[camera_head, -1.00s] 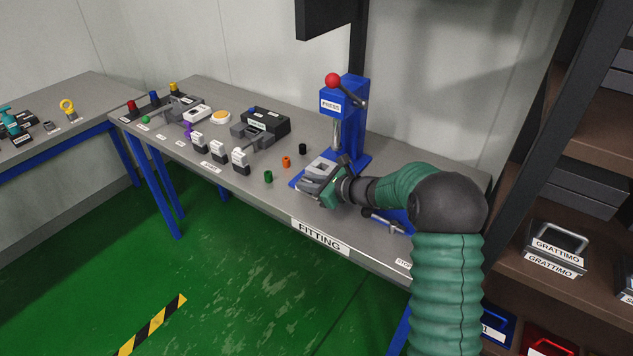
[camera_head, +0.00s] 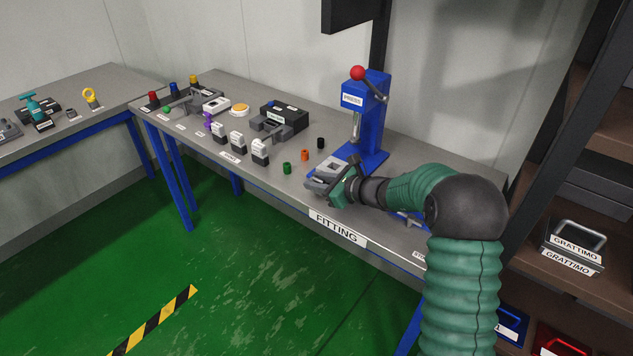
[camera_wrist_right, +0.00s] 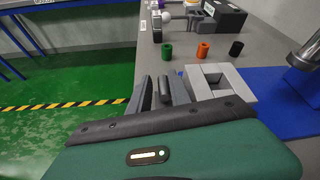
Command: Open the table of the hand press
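The hand press (camera_head: 367,118) is a blue column on a blue base, with a red-knobbed lever and a PRESS label. Its table is a light grey block with a square opening (camera_head: 331,166), in front of the column at the bench's front edge. In the right wrist view the table (camera_wrist_right: 222,82) lies just beyond and right of my fingers. My right gripper (camera_head: 337,187) is at the table's front side. The right wrist view shows its fingers (camera_wrist_right: 164,91) apart, with a dark upright piece between them; contact is unclear. My left gripper is not in view.
Green (camera_head: 287,168), orange (camera_head: 305,155) and black (camera_head: 321,143) small cylinders stand left of the press. White-topped blocks (camera_head: 238,142) and a black box (camera_head: 285,117) stand farther left. A dark shelf (camera_head: 590,190) is on the right. The floor in front is clear.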

